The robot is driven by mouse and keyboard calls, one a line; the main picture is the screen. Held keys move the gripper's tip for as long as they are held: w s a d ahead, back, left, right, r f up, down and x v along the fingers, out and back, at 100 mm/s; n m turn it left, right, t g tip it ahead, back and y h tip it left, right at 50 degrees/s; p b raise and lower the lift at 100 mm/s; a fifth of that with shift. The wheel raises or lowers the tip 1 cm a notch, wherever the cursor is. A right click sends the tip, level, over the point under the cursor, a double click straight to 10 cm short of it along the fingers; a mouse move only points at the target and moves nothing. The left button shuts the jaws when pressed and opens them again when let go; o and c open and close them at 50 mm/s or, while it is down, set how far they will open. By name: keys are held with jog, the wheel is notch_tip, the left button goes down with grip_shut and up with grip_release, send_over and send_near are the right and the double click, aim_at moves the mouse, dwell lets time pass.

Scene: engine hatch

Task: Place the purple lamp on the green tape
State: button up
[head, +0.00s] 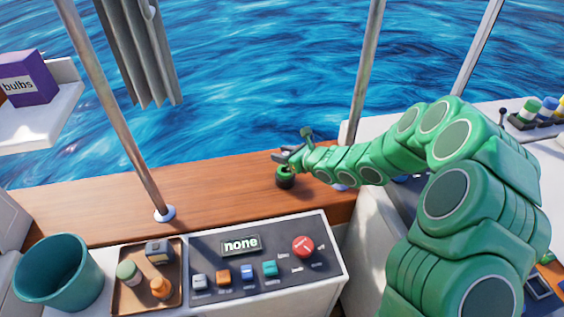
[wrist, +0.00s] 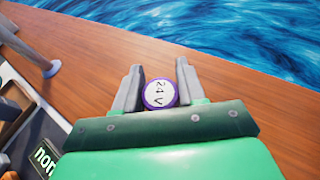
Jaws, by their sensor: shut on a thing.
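The purple lamp (wrist: 160,94) shows in the wrist view as a round white face marked "24 V" with a purple rim, between my fingers. My gripper (wrist: 159,80) is shut on it. In the head view my gripper (head: 287,156) is over the wooden ledge, and I cannot make out the lamp there. A small round dark thing with a green top (head: 285,177), apparently the green tape, sits on the ledge right below my gripper. It is hidden in the wrist view. I cannot tell whether the lamp touches it.
The wooden ledge (head: 215,190) is clear to the left, up to a metal post (head: 125,135); water lies beyond. In front are a control panel (head: 260,262) reading "none", a brown tray (head: 147,285) with small items, and a teal bucket (head: 60,285).

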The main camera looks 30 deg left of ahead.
aim_at(282, 168)
jog(key=shift+w+a+f, duration=0.3)
jog(key=shift+f, duration=0.25)
jog(key=shift+w+a+f, duration=0.25)
jog(key=shift+f, duration=1.7)
jog(key=shift+f, duration=0.1)
jog(key=o, duration=1)
jog(key=shift+o, duration=0.2)
jog(key=shift+d+r, duration=0.25)
jog(key=v, duration=1.1)
jog(key=shift+d, duration=0.25)
